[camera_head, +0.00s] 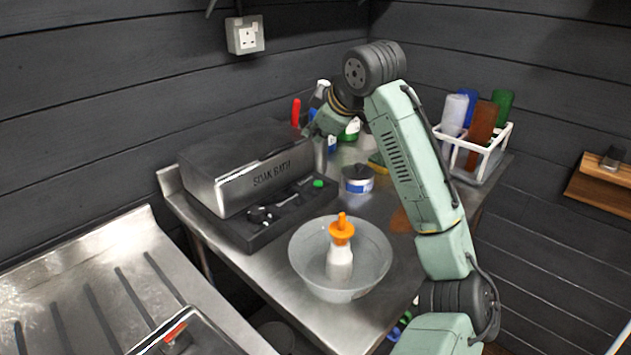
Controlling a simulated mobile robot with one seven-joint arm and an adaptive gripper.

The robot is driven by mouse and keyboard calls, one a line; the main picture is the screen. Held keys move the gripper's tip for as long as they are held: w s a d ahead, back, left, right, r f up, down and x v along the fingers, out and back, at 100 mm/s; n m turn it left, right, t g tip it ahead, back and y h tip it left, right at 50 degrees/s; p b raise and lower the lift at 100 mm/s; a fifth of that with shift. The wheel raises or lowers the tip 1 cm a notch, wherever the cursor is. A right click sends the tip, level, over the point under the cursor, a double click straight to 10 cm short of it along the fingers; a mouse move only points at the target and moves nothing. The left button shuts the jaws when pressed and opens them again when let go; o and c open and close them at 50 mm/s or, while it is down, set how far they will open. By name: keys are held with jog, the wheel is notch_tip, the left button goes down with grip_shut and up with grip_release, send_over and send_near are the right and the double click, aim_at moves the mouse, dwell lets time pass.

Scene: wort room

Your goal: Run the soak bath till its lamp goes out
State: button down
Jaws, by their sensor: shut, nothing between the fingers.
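The soak bath (222,165) is a grey metal box with a closed top and its name on the front. It stands on a dark base (245,238) at the left of the steel table. Dark controls (264,214) sit on the front ledge of this base; their exact shape is hard to make out. A green lamp-like spot (318,183) shows at the ledge's right end and looks bright. My gripper (312,129) is small and partly hidden by the bath's top right corner. It is shut and empty; I cannot tell whether it touches the bath.
A clear bowl (301,268) with an orange-topped white bottle (340,262) stands at the table's front. A ribbed steel drainer (75,275) is front left.

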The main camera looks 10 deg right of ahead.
jog(key=shift+f, duration=0.1)
jog(key=b, duration=0.7)
send_over(315, 184)
notch_tip(315, 184, down, 8)
jog(key=shift+f, duration=0.35)
jog(key=shift+f, duration=0.1)
dwell(0.8)
jog(key=shift+f, duration=0.3)
jog(key=shift+f, duration=0.15)
dwell(0.4)
